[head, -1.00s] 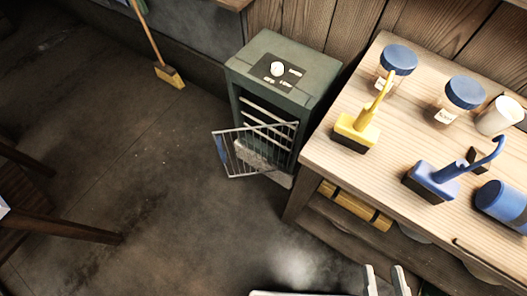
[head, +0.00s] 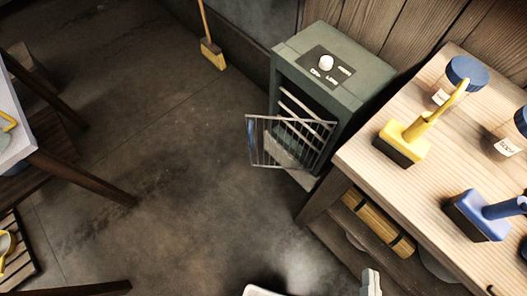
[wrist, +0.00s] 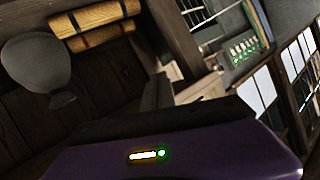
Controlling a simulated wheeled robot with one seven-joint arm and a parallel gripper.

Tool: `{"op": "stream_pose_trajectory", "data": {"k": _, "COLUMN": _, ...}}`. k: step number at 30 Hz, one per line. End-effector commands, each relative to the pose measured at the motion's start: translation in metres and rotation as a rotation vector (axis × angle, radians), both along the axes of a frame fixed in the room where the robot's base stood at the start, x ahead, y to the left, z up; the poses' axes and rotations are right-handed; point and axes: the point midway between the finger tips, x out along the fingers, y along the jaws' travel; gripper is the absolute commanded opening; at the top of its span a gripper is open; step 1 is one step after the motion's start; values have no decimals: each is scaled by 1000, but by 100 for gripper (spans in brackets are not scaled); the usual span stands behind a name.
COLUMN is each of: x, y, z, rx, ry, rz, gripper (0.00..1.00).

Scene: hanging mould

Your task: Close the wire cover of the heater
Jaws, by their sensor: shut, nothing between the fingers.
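The heater (head: 352,78) is a dark green box with a white knob on top, standing against the wall in the head view. Its wire cover (head: 288,143) is open, swung out from the front toward the left. Slanted pale bars show inside the heater behind it. My gripper (head: 371,283) shows as a pale tip at the bottom edge of the head view, below the heater and apart from the cover. It is shut and empty. In the wrist view, thin bars show at the top, but I cannot tell whether they are the cover.
A wooden workbench (head: 372,160) stands close on the heater's right, with a yellow brush (head: 408,140), a blue brush (head: 482,213) and jars on top. A yellow roll (head: 378,224) lies on its lower shelf. A broom (head: 212,55) stands behind. Floor left of the cover is clear.

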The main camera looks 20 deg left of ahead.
Motion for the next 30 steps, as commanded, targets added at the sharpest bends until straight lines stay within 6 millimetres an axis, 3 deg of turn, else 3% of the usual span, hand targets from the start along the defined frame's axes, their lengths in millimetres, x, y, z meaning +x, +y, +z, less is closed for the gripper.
{"op": "stream_pose_trajectory", "data": {"k": 1, "x": 15, "y": 8, "z": -44, "rx": 78, "ry": 14, "rz": 3, "gripper": 0}}
{"op": "stream_pose_trajectory", "data": {"k": 3, "x": 33, "y": 21, "z": -83, "rx": 198, "ry": 44, "rz": 11, "gripper": 0}}
{"op": "stream_pose_trajectory", "data": {"k": 9, "x": 88, "y": 79, "z": -174, "rx": 547, "ry": 133, "rz": 84, "gripper": 0}}
{"op": "stream_pose_trajectory", "data": {"k": 12, "x": 118, "y": 115, "z": -204, "rx": 723, "ry": 173, "rz": 147, "gripper": 0}}
{"op": "stream_pose_trajectory", "data": {"k": 16, "x": 154, "y": 165, "z": -224, "rx": 944, "ry": 218, "rz": 248, "gripper": 0}}
{"op": "stream_pose_trajectory", "data": {"k": 21, "x": 187, "y": 213, "z": -223, "rx": 1165, "ry": 256, "rz": 366, "gripper": 0}}
{"op": "stream_pose_trajectory", "data": {"k": 30, "x": 206, "y": 240, "z": -210, "rx": 1284, "ry": 273, "rz": 434, "gripper": 0}}
